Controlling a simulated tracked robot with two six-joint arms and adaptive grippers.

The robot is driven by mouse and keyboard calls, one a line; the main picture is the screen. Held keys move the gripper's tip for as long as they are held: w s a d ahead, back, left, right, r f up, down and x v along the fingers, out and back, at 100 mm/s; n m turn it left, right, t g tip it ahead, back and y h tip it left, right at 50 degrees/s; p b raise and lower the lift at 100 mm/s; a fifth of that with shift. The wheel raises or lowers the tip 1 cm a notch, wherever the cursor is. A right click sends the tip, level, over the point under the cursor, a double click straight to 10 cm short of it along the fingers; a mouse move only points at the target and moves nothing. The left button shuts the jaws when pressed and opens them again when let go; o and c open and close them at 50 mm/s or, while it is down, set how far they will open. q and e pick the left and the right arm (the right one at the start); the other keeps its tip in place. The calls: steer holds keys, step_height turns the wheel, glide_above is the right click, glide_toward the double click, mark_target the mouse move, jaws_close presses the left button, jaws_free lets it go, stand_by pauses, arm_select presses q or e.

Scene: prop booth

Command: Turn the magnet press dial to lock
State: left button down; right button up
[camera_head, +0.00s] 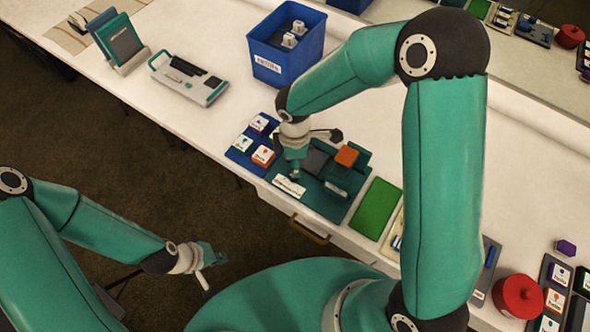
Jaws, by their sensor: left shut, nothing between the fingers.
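The magnet press (322,200) looks like a dark teal unit near the table's front edge, with an orange block (346,156), a dark square plate and a white label (289,186) on it. I cannot make out which part is its dial or where the dial points; my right arm hides part of the unit. My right gripper (294,174) points down over the unit's left part, close to the label. Whether it touches is unclear, and its finger gap does not show. My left gripper (212,256) is shut and empty, off the table over the dark floor.
A blue tray (238,156) with small labelled blocks lies left of the press, a green mat (376,208) right of it. Behind stand a blue bin (283,60) and a grey-teal device (190,79). A red round pot (518,296) stands at lower right.

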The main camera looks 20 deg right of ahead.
step_height(320, 180, down, 6)
steer(key=shift+r, duration=0.1)
steer(key=shift+c, duration=0.3)
jaws_close()
